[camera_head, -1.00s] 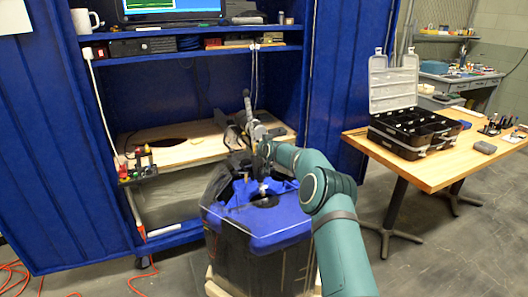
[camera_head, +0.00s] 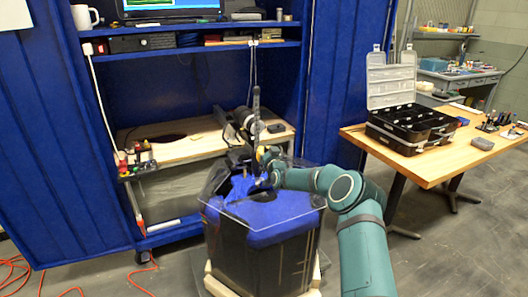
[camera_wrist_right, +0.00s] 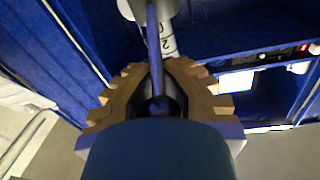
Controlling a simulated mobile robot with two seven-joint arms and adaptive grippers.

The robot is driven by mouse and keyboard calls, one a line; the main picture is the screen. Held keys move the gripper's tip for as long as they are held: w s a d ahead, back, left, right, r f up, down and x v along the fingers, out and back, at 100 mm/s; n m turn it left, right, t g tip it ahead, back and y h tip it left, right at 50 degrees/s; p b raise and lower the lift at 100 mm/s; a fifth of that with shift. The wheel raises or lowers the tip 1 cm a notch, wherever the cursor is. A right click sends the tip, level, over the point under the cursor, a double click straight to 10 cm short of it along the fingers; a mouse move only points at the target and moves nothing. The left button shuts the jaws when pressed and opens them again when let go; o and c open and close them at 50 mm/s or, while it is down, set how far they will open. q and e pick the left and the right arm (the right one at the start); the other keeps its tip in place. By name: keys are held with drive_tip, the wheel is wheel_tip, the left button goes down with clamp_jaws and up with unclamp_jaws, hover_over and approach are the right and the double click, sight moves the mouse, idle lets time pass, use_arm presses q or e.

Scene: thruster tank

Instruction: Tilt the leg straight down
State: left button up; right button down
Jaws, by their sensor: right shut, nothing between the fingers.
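The thruster unit, a dark motor leg with a thin upright bar (camera_head: 256,108) and a black cylinder (camera_head: 241,120), stands at the far edge of the tank (camera_head: 262,255) in the head view. The tank is dark with a blue upper part. A blue piece (camera_head: 240,187) stands at the tank's top left. My right gripper (camera_head: 262,163) is small and dark beside the lower part of the unit. Contact cannot be told. My left gripper is out of view.
A wooden bench (camera_head: 185,150) in a blue cabinet stands behind the tank. A small rack of tools (camera_head: 138,158) is at its left. A wooden table (camera_head: 430,165) with an open black case (camera_head: 410,130) is at the right. Orange cable (camera_head: 15,275) lies on the floor.

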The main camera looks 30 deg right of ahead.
drive_tip(key=shift+s+a+f, duration=0.1)
drive_tip(key=shift+s+f, duration=0.05)
drive_tip(key=shift+f, duration=0.65)
drive_tip(key=c, duration=1)
unclamp_jaws()
drive_tip(key=shift+s+r, duration=0.15)
drive_tip(key=shift+c, duration=0.2)
drive_tip(key=shift+r, duration=0.25)
drive_tip(key=v, duration=1.2)
